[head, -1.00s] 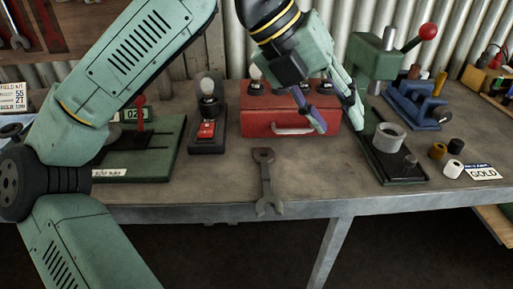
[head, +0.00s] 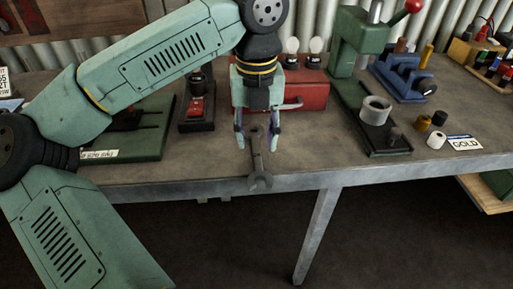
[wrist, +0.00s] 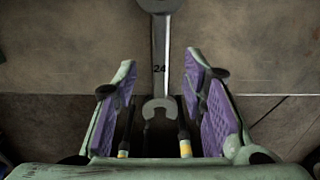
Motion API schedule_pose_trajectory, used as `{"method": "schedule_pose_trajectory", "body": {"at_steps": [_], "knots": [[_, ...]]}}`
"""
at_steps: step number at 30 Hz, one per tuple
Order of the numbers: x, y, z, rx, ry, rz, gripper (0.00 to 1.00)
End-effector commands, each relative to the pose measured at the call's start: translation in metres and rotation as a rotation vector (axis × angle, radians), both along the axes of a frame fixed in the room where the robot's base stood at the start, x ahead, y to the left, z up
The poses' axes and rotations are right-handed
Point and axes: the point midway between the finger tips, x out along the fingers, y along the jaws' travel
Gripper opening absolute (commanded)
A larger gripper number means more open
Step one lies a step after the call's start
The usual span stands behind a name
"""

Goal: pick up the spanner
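The spanner (head: 258,160) is a grey metal double-ended one. It lies on the bench (head: 210,167) with its lower jaw at the front edge, seeming to stick out slightly past it. In the wrist view the spanner (wrist: 160,60) runs down the middle, marked 24, with its open jaw between the fingers. My gripper (head: 258,145) points down over the spanner, one finger on each side. In the wrist view my gripper (wrist: 162,110) is open, its purple pads apart from the shaft. I cannot tell its exact height above the bench.
A red toolbox (head: 312,92) stands just behind my gripper. A red-switch box (head: 196,108) and a green base plate (head: 140,130) are to the left. A green press (head: 385,145), a blue vise (head: 402,80) and a GOLD card (head: 464,143) are to the right. The bench front near the spanner is clear.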

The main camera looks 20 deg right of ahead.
Motion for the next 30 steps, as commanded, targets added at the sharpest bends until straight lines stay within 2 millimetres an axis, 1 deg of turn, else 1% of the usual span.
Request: {"method": "schedule_pose_trajectory", "body": {"at_steps": [3,6,14,30], "knots": [[0.001,0.000,-0.015,-0.001,0.002,-0.001,0.38],[0.001,0.000,-0.025,-0.001,0.002,0.000,0.38],[0.001,0.000,-0.027,-0.001,-0.001,0.000,0.38],[0.001,0.000,-0.027,-0.001,0.000,0.000,0.02]]}}
